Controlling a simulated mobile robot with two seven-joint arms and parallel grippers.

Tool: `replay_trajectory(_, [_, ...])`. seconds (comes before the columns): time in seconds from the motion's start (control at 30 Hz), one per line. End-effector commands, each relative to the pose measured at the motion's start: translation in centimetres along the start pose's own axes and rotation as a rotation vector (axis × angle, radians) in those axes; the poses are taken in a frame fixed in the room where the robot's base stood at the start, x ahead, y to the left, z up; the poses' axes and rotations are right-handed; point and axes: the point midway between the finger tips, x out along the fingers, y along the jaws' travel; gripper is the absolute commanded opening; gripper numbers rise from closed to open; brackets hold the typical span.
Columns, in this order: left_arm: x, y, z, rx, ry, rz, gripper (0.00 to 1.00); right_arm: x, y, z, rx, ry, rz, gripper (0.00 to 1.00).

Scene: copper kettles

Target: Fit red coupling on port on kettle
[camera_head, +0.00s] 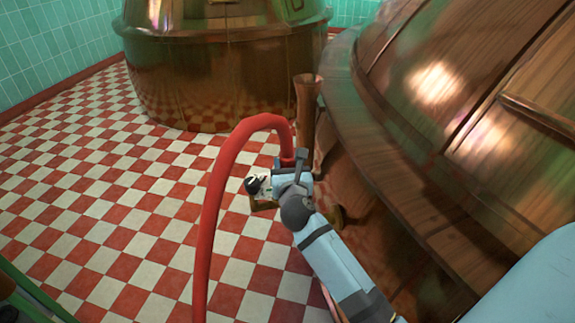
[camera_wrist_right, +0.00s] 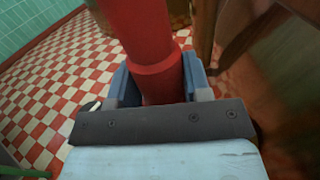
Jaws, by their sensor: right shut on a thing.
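My right gripper (camera_head: 288,166) is shut on the red coupling (camera_wrist_right: 152,80), which fills the gap between its fingers in the wrist view. The red hose (camera_head: 225,170) arches up from the coupling and falls to the bottom of the head view. The big copper kettle (camera_head: 440,130) stands at the right. A copper pipe with a flared top (camera_head: 306,95) rises just behind the gripper; I cannot tell whether it is the port. The coupling's mating end and any contact with a port are hidden. My left gripper is out of view.
A second copper kettle (camera_head: 225,75) stands at the back. A small stand (camera_head: 264,206) with black and white items on it is left of my right wrist. The checkered floor (camera_head: 90,200) is open at the left. A green edge (camera_head: 40,298) shows at the lower left.

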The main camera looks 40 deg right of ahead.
Motion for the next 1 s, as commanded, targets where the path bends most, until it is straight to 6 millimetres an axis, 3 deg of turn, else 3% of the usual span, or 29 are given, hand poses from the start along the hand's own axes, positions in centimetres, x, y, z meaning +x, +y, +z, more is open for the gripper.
replay_trajectory(0.93, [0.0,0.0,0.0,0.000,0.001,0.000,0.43,-0.1,0.0,-1.1,0.000,-0.001,0.000,0.24])
replay_trajectory(0.97, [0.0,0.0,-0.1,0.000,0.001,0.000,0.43,-0.1,0.0,-1.0,0.000,-0.001,0.000,0.51])
replay_trajectory(1.0, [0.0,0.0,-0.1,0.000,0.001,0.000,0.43,-0.1,0.0,-1.0,0.000,-0.001,0.000,0.61])
